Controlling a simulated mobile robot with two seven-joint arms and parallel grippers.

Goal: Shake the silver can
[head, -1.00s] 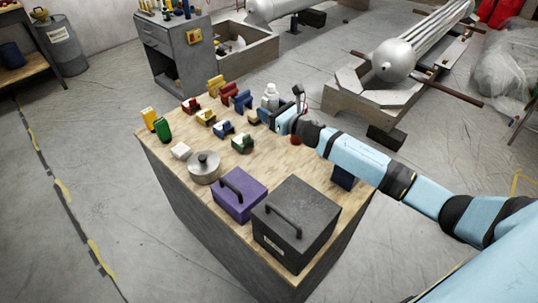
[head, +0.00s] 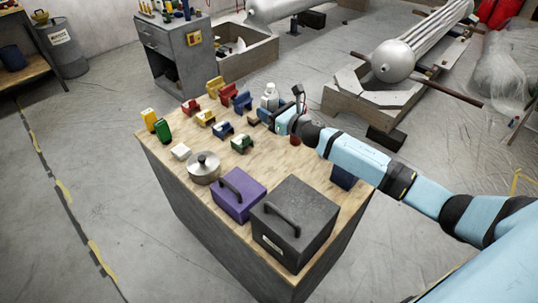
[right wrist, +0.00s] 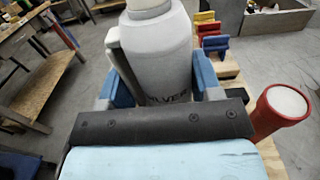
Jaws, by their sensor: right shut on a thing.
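The silver can (head: 269,98) is a pale grey-white bottle with a rounded shoulder and a light cap, upright near the far right edge of the wooden-topped table (head: 330,205). In the right wrist view the can (right wrist: 160,55) fills the top middle, with part of its "SILVER" lettering showing. My right gripper (head: 268,115) comes in from the right and is shut on the can, with blue fingers on both sides of it. The can's base is hidden by the gripper, so I cannot tell if it touches the table. My left gripper is not in view.
A red cylinder (right wrist: 278,110) stands close beside the gripper. Several coloured blocks stand left of the can, including a blue one (head: 242,101). A lidded pot (head: 204,168), a purple box (head: 239,194) and a dark grey box (head: 295,222) occupy the near side.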

